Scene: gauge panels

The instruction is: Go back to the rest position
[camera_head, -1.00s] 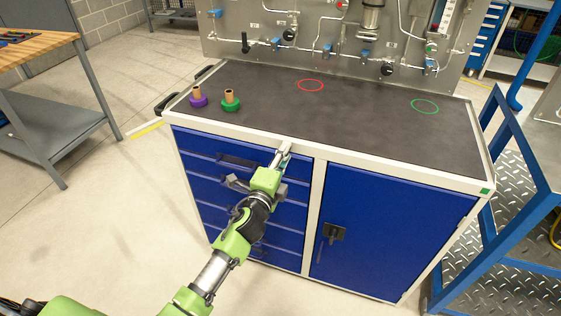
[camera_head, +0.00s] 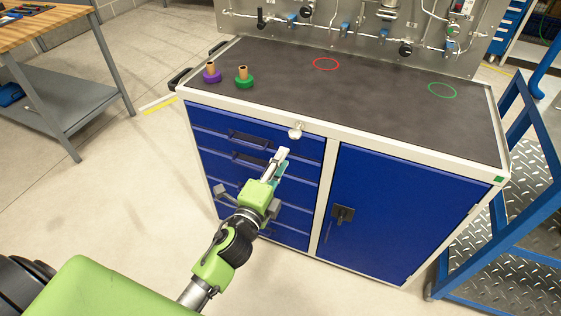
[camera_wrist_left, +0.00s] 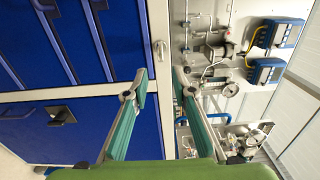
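My left gripper (camera_head: 282,158) is in front of the blue drawers of the cabinet (camera_head: 415,155), below the worktop's front edge. In the left wrist view its two fingers stand apart with nothing between them, so the left gripper (camera_wrist_left: 160,82) is open and empty. A small silver lock or key (camera_head: 296,131) sits on the cabinet front just above the fingertips; it also shows in the left wrist view (camera_wrist_left: 160,47), beyond the fingers and apart from them. My right gripper is out of view.
A purple-based peg (camera_head: 211,74) and a green-based peg (camera_head: 243,78) stand on the dark worktop, with a red ring (camera_head: 326,64) and a green ring (camera_head: 442,90). A gauge panel (camera_head: 360,30) stands behind. A wooden bench (camera_head: 45,35) is left, a blue metal frame (camera_head: 495,240) right.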

